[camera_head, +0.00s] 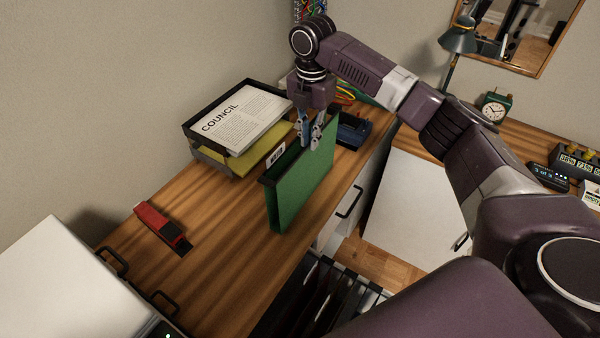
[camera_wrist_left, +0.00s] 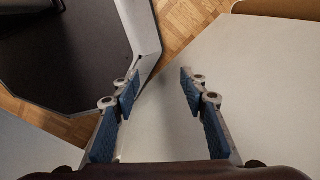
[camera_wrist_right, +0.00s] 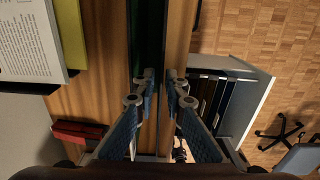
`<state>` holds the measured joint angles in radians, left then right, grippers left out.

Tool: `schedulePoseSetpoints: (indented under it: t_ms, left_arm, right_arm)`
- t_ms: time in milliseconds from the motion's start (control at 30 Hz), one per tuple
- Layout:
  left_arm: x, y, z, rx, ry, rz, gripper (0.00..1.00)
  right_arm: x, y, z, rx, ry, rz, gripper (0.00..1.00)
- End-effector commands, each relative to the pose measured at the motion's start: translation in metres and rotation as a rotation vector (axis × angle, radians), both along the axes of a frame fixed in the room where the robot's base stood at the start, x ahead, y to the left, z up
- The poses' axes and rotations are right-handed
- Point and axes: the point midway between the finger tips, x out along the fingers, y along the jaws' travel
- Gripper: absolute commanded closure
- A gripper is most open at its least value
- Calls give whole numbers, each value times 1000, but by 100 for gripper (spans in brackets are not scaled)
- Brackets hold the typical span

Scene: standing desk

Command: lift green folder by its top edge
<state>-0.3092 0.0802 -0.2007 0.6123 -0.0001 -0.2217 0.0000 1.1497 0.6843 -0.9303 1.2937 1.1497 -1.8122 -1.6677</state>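The green folder (camera_head: 306,182) stands upright on the wooden desk, near its front edge, in the head view. My right gripper (camera_head: 311,132) points down at the far part of its top edge, one finger on each side. The right wrist view shows the folder (camera_wrist_right: 148,35) as a dark green band running up to the narrow gap between the fingertips (camera_wrist_right: 160,76). The fingers appear closed on it; the exact contact is hard to see. My left gripper (camera_wrist_left: 160,88) is open and empty in the left wrist view and does not show in the head view.
A paper tray (camera_head: 192,134) with a printed sheet stands left of the folder. A red stapler (camera_head: 160,224) lies on the near part of the desk (camera_head: 225,235). A dark blue device (camera_head: 352,131) sits behind the folder. An open drawer with hanging files (camera_head: 318,295) is below the desk edge.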

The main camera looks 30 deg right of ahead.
Motion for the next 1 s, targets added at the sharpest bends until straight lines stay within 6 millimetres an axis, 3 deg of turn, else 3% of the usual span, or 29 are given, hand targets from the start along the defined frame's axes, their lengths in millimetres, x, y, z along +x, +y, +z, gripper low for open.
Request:
schedulePoseSetpoints:
  t_ms: [267, 700, 967, 1000]
  left_arm:
    - [17, 0, 2, -1, -23, 1, 60]
    - [15, 0, 22, -2, -22, 1, 60]
    - [13, 0, 21, -1, -19, 1, 60]
    - [13, 0, 21, -1, -18, 1, 60]
  right_arm:
    - [-1, -1, -24, -1, 3, -2, 89]
    - [-3, 0, -79, -1, 1, -2, 89]
    - [-3, -1, -83, -1, -1, -1, 89]
    - [-3, -1, -83, -1, -1, -1, 94]
